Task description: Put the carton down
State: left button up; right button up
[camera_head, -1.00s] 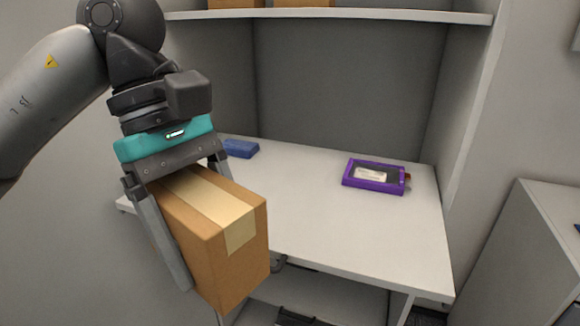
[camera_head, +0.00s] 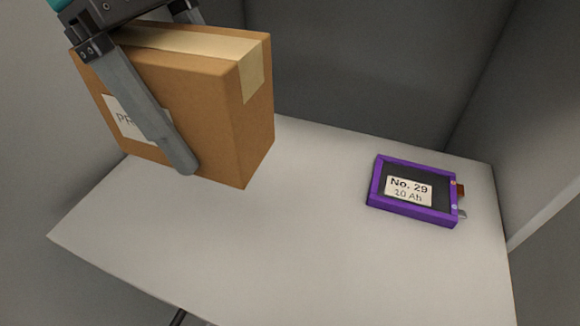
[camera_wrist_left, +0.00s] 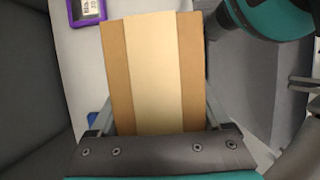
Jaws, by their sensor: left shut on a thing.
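The carton (camera_head: 190,90) is a brown cardboard box with a pale tape strip across its top and a white label on one side. In the head view it hangs at the upper left, in front of or above the table (camera_head: 250,230); whether its base touches the table I cannot tell. My left gripper (camera_head: 175,90) is shut on the carton, with a finger along its labelled side. The far finger is mostly hidden. In the left wrist view the carton (camera_wrist_left: 155,70) sits between the two fingers.
A purple-framed battery (camera_head: 414,190) marked No. 29 lies at the right of the table; it also shows in the left wrist view (camera_wrist_left: 88,12). A blue thing (camera_wrist_left: 97,118) shows beside the carton in the wrist view. The table's middle and front are clear. Grey walls stand behind.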

pick_arm(q)
jog(key=shift+w+f, duration=0.15)
jog(key=shift+f, duration=0.1)
jog(key=f, duration=1.4)
jog(key=shift+s+f, duration=0.25)
jog(key=shift+f, duration=2.45)
jog(key=shift+w, duration=0.1)
pick_arm(e)
jog(key=shift+s+f, duration=0.15)
jog(key=shift+s, duration=0.35)
jog(key=shift+f, duration=0.1)
pick_arm(q)
jog(key=shift+f+b, duration=0.15)
jog(key=shift+b, duration=0.25)
jog(key=o, duration=1.5)
pick_arm(e)
jog(key=shift+f, duration=0.15)
